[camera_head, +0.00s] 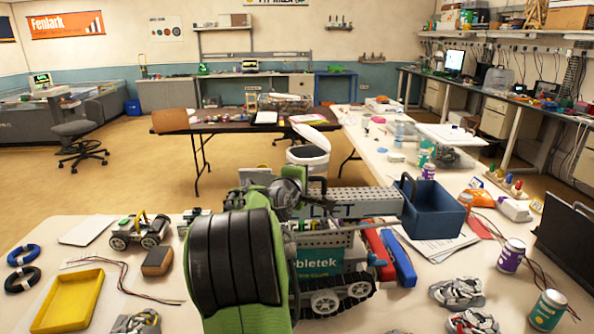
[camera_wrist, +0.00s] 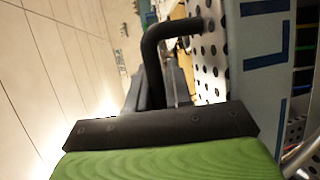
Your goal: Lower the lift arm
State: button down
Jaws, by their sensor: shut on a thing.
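The lift arm (camera_head: 365,200) is a grey perforated beam with blue LIFT lettering, lying roughly level above a tracked robot (camera_head: 338,298) on the front table. Its right end meets or overlaps a blue bin (camera_head: 435,212); I cannot tell if they are joined. In the wrist view the beam's dotted side (camera_wrist: 207,70) and blue letters fill the right. A bent black handle (camera_wrist: 152,55) comes off it and runs down to my gripper (camera_wrist: 160,128). My gripper (camera_head: 284,188) is shut on this handle at the beam's left part. My green and black wrist hides the left of the tracked robot.
Left on the table are a yellow tray (camera_head: 63,302), a small wheeled robot (camera_head: 140,232) and loose wires. Right are cans (camera_head: 511,256), small grey models (camera_head: 458,292) and a dark laptop-like panel (camera_head: 568,245). A white bin (camera_head: 307,160) stands behind.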

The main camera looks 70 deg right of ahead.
jog(key=shift+s+f, duration=0.1)
jog(key=shift+f, duration=0.2)
jog(key=c, duration=1.3)
grip_release()
jog(key=shift+o, duration=0.9)
jog(key=shift+r, duration=0.1)
jog(key=a+r, duration=0.3)
jog(key=a, duration=1.2)
jog(key=shift+s+a+p, duration=0.25)
jog(key=shift+s+p, duration=0.15)
jog(key=shift+s, duration=0.05)
jog(key=shift+w, duration=0.1)
